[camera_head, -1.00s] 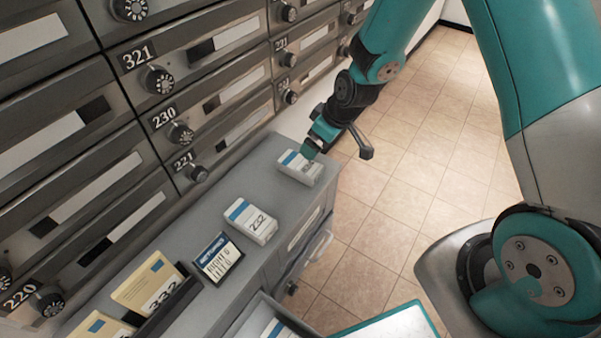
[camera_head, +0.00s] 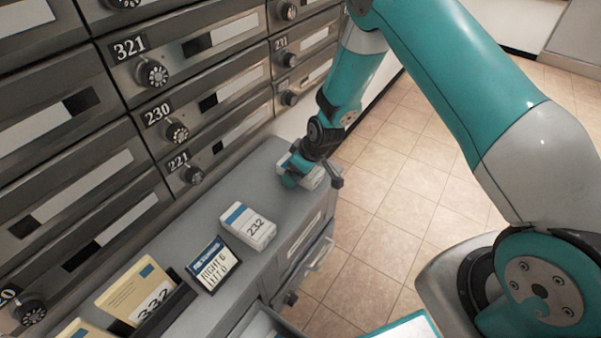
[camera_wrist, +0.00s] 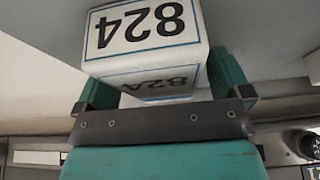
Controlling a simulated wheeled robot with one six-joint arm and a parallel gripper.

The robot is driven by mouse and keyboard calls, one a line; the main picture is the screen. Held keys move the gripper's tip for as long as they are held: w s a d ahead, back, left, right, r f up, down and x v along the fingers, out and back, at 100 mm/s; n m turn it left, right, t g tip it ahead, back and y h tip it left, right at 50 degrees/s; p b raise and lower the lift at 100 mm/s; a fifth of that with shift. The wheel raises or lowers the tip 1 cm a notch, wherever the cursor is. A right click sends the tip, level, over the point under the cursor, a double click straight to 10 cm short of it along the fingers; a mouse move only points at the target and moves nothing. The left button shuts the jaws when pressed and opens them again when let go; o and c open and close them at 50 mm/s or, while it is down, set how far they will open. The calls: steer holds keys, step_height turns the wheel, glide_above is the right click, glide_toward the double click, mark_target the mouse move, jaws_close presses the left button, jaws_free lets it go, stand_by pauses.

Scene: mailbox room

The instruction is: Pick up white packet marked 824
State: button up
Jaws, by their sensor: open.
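The white packet marked 824 (camera_wrist: 148,32) shows large and upside down at the top of the wrist view, with a blue line along its edge. My gripper (camera_wrist: 168,85) is open, with one teal finger on each side of the packet. In the head view my gripper (camera_head: 303,178) is down at the far end of the grey cabinet top and covers most of the packet (camera_head: 314,176). Whether the fingers touch the packet cannot be told.
A white packet marked 232 (camera_head: 248,226) lies nearer on the cabinet top (camera_head: 243,182). A small sign (camera_head: 215,264) and yellow envelopes (camera_head: 138,291) stand closer still. Mailboxes (camera_head: 160,120) line the wall on the left. An open drawer (camera_head: 262,328) is below.

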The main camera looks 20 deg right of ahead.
steer(key=c, duration=1.1)
steer(key=shift+o, duration=0.2)
steer(key=shift+r, duration=0.1)
